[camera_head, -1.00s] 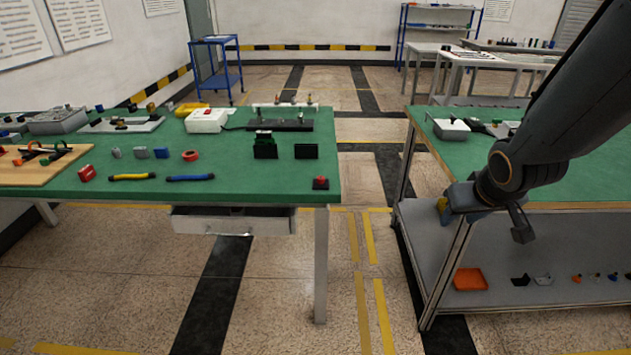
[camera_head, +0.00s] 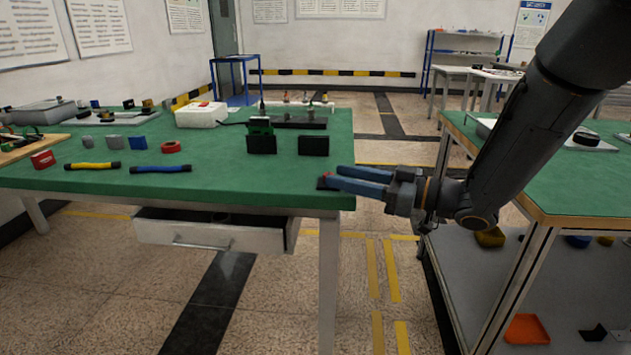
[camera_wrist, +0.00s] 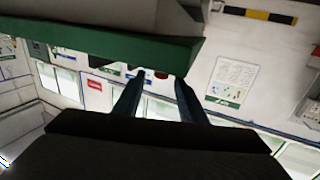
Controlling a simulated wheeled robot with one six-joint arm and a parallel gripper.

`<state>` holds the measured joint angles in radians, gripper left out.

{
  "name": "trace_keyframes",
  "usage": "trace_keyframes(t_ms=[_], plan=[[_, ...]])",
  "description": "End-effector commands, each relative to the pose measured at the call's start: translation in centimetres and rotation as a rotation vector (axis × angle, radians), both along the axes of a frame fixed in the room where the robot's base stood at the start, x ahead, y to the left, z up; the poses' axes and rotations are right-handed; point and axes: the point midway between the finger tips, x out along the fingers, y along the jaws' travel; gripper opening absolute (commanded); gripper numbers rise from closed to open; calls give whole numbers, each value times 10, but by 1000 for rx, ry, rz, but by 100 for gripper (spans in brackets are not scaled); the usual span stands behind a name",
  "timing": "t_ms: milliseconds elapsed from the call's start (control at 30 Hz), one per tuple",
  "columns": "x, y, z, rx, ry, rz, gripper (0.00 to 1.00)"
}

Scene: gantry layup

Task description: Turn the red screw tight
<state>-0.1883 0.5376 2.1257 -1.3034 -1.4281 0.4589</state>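A red piece on a small dark base (camera_head: 322,181) is at the front right corner of the green table; I take it to be the red screw, but its shape is too small to be sure. My gripper (camera_head: 332,178) reaches in from the right with its two blue fingers level, tips at this piece and partly covering it. In the wrist view the fingers (camera_wrist: 156,85) stand apart with a gap between them. A small red spot (camera_wrist: 161,75) shows in that gap. Whether the fingers touch the piece cannot be told.
The green table (camera_head: 230,190) has an open drawer (camera_head: 210,232) beneath. Two black blocks (camera_head: 313,145) stand behind the corner. Another green table (camera_head: 575,185) stands right.

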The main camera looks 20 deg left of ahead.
Motion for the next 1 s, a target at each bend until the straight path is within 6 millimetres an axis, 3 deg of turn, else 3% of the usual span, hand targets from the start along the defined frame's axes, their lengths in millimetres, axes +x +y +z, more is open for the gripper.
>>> trace_keyframes(t_ms=[167, 600, 1000], plan=[[-2, 11, -2, 7, -1, 18, 37], [3, 72, -2, 6, 0, 17, 37], [5, 81, -2, 6, 0, 14, 37]])
